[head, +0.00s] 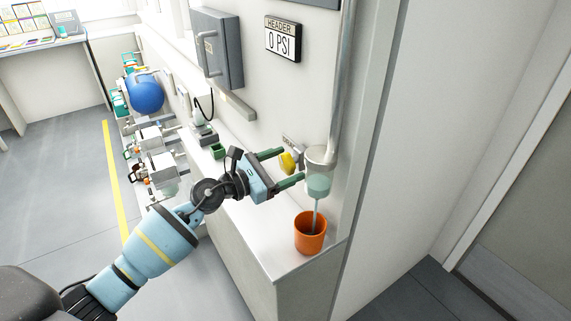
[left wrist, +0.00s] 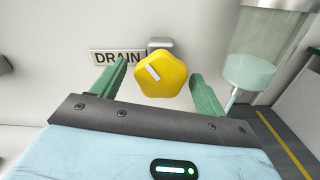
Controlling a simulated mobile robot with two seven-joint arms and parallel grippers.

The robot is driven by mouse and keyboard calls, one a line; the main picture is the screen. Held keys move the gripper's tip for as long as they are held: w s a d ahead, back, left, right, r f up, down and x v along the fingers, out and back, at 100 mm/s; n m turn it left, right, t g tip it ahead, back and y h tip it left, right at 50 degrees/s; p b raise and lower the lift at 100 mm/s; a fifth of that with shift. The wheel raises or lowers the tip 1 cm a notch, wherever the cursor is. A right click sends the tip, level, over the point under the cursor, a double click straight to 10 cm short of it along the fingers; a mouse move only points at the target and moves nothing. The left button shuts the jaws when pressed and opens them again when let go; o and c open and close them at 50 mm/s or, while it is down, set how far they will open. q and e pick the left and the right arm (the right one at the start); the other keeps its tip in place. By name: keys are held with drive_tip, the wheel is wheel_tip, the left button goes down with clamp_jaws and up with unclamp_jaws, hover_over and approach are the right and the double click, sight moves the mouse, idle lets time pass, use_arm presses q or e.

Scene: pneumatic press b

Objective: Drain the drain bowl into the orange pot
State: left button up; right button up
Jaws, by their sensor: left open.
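The drain bowl (head: 319,158) is a clear cylinder on the wall under a grey pipe, with pale green liquid in its lower part. A thin stream runs from its bottom into the orange pot (head: 310,240), which stands upright on the counter below. The bowl and stream also show in the left wrist view (left wrist: 262,45). A yellow knob (head: 287,164) sits on the wall beside the bowl, by a DRAIN label (left wrist: 115,57). Its white mark is slanted in the left wrist view (left wrist: 172,83). My left gripper (head: 292,164) is open, its green fingers on either side of the knob with visible gaps.
The white counter (head: 257,233) holds the pot near its end. A header display (head: 284,39) reads 0 PSI above. A grey wall box (head: 216,48) hangs further left. A blue tank (head: 146,93) and fittings stand at the far left.

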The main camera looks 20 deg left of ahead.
use_arm(q)
drive_tip(key=shift+w+d, duration=0.2)
drive_tip(key=shift+w, duration=0.05)
drive_tip(key=c, duration=1)
drive_tip(key=shift+o, duration=0.2)
drive_tip(key=shift+r+n+p, duration=0.35)
drive_tip(key=shift+n+p, duration=0.45)
drive_tip(key=shift+n, duration=0.4)
drive_tip(key=shift+f+n+p, duration=0.15)
drive_tip(key=shift+n+p, duration=0.2)
drive_tip(key=shift+n, duration=0.65)
drive_tip(key=shift+f, duration=0.2)
drive_tip(key=o, duration=1)
drive_tip(key=shift+c, duration=0.2)
use_arm(e)
drive_tip(key=r, duration=0.1)
drive_tip(key=w+r, duration=0.1)
drive_tip(key=shift+w+d+r+t, duration=0.15)
drive_tip(key=shift+w+r+t, duration=0.05)
drive_tip(key=shift+r+t, duration=0.15)
use_arm(q)
drive_tip(key=shift+s, duration=0.1)
